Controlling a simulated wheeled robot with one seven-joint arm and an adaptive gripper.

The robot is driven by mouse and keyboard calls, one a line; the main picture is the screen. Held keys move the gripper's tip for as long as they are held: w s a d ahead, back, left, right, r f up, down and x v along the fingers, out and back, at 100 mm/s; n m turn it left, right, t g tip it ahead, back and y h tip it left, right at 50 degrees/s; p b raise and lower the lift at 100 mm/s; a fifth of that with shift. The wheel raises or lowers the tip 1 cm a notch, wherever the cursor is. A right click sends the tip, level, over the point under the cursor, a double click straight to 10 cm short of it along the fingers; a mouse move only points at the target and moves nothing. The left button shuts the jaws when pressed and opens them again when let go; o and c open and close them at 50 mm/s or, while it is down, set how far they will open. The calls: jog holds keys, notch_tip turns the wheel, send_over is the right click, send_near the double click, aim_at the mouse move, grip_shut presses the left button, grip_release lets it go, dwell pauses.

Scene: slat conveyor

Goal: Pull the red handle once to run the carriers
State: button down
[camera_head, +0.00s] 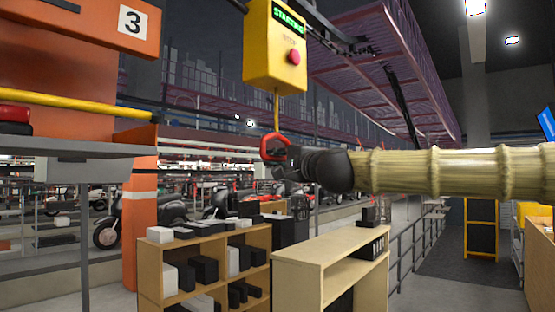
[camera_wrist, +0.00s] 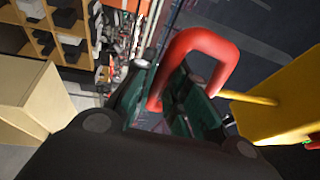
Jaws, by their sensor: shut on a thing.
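The red handle (camera_head: 272,146) is a loop hanging on a yellow rod below a yellow control box (camera_head: 274,50). The box has a green display reading "STARTING" and a red round button (camera_head: 294,57). My gripper (camera_head: 284,154) is at the handle, at the end of my arm coming from the right. In the wrist view the red handle (camera_wrist: 205,42) passes between the two dark green finger pads of my gripper (camera_wrist: 165,98), which is shut on one side of the loop. The yellow rod (camera_wrist: 250,98) and box (camera_wrist: 275,110) show at the right there.
Wooden shelves (camera_head: 220,240) with black and white boxes stand below, beside a pale wooden cabinet (camera_head: 325,255). An orange post (camera_head: 141,225) and a machine marked 3 (camera_head: 100,45) are at the left. Motorcycles (camera_head: 125,215) stand behind. Open air surrounds the handle.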

aim_at(277, 137)
jog(key=shift+f, duration=0.2)
jog(key=shift+r+p, duration=2.2)
jog(key=shift+r, duration=0.85)
jog(key=c, duration=1.4)
grip_release()
jog(key=shift+c, duration=0.2)
jog(key=shift+s+f, duration=0.1)
jog(key=shift+s+d+f+b, duration=0.15)
jog(key=shift+s+d+b, duration=0.3)
jog(key=shift+s, duration=0.1)
jog(key=r+b+v, duration=0.1)
jog(key=v, duration=0.6)
jog(key=shift+s+f+b, duration=0.2)
jog(key=shift+f+b, duration=0.2)
